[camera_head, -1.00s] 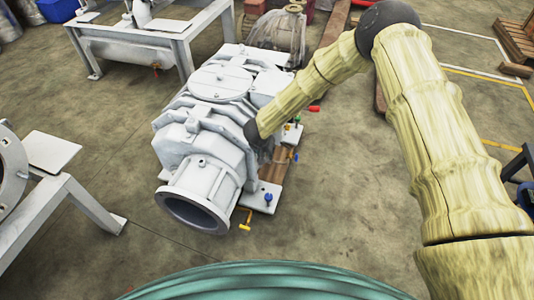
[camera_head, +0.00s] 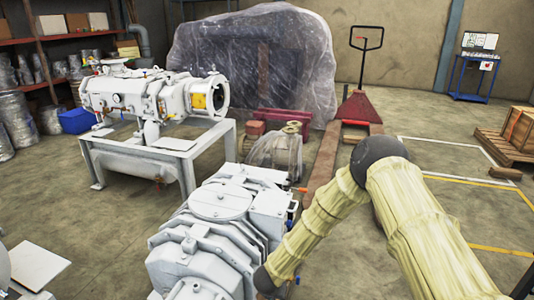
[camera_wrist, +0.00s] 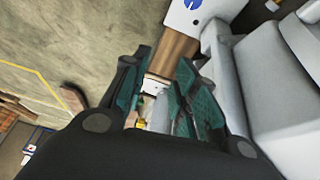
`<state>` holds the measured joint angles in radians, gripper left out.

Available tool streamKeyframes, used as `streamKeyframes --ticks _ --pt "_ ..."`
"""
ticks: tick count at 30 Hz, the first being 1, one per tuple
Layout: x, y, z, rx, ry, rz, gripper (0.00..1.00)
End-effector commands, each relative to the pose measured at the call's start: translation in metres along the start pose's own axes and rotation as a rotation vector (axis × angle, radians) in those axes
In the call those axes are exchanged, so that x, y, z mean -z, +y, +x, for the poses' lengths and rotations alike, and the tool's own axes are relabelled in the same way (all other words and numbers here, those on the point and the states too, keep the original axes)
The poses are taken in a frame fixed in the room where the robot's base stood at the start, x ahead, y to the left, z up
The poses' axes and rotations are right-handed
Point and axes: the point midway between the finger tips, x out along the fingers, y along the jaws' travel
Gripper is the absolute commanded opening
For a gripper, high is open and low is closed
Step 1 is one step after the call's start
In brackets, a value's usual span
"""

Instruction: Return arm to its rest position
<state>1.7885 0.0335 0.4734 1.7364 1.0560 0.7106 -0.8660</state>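My arm (camera_head: 400,215) reaches from the right side of the head view down to the left, and its dark wrist joint (camera_head: 264,281) is beside the white vacuum pump (camera_head: 215,235). In the wrist view my gripper (camera_wrist: 164,62) shows two dark fingers with teal pads, spread apart. I see nothing held between them. A wooden beam (camera_wrist: 173,50) and a pale plate with a blue spot lie beyond the fingertips. The grey-white pump body (camera_wrist: 275,85) is close to the right finger; I cannot tell whether they touch.
A second white machine (camera_head: 150,92) stands on a metal frame at the left. A plastic-wrapped bulk (camera_head: 270,65), a red pallet jack (camera_head: 358,105) and a wooden pallet (camera_head: 510,140) are farther back. Open floor (camera_head: 440,115) lies at the right, with white and yellow lines.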

Motion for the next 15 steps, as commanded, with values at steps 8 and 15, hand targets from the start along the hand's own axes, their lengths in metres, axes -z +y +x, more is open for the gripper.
streamKeyframes --ticks 8,15 --pt "-0.123 0.109 0.000 0.009 -0.062 -0.135 0.29" --pt "-0.223 0.195 -0.036 0.049 -0.185 -0.197 0.29"
